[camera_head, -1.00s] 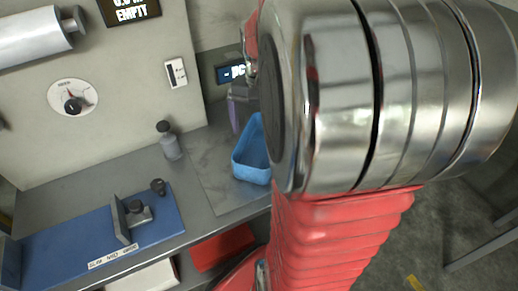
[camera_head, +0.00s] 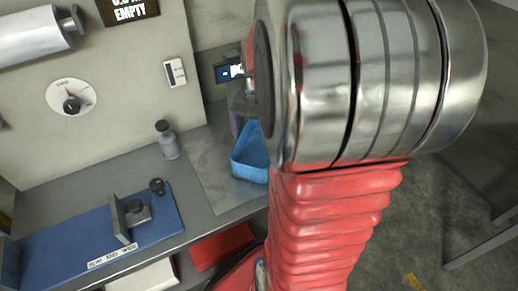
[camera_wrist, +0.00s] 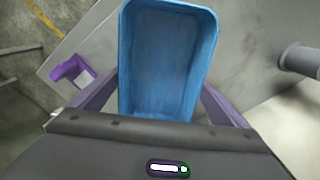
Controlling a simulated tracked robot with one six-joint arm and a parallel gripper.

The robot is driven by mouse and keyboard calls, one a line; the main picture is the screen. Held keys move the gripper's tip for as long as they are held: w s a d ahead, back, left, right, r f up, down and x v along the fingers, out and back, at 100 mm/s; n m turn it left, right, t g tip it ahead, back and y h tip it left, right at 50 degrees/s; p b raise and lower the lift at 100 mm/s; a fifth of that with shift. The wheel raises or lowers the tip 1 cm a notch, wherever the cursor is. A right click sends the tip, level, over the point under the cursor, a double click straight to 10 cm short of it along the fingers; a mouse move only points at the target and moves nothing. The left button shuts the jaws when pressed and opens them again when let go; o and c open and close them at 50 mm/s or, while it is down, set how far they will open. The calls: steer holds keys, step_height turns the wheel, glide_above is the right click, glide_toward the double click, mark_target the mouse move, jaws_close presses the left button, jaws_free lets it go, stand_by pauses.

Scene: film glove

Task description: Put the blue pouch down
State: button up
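The blue pouch (camera_head: 248,168) is an open-topped, box-like blue holder over the grey patch of the bench in the head view. In the wrist view the blue pouch (camera_wrist: 165,60) fills the upper middle, and I look into its hollow. My gripper (camera_wrist: 160,92) has its purple fingers along both sides of the near part of the pouch, pressed against it. In the head view my arm hides most of the gripper and part of the pouch. I cannot tell whether the pouch's underside touches the bench.
The grey bench (camera_head: 185,205) has a grey bottle (camera_head: 168,142) left of the pouch and a blue plate with a metal block (camera_head: 130,217) at front left. A wall panel with a dial (camera_head: 71,97) stands behind. A purple bracket (camera_wrist: 72,72) shows in the wrist view.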

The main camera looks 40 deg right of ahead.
steer(key=c, duration=0.8)
steer(key=shift+r, duration=0.15)
steer(key=shift+c, duration=0.2)
steer(key=shift+r, duration=0.55)
steer(key=s, duration=0.2)
steer(key=s+a, duration=0.1)
steer(key=s, duration=0.2)
steer(key=s+a, duration=0.1)
steer(key=s, duration=0.1)
steer(key=shift+s+a+f, duration=0.1)
steer(key=shift+s, duration=0.25)
step_height(320, 180, up, 14)
steer(key=shift+f, duration=0.1)
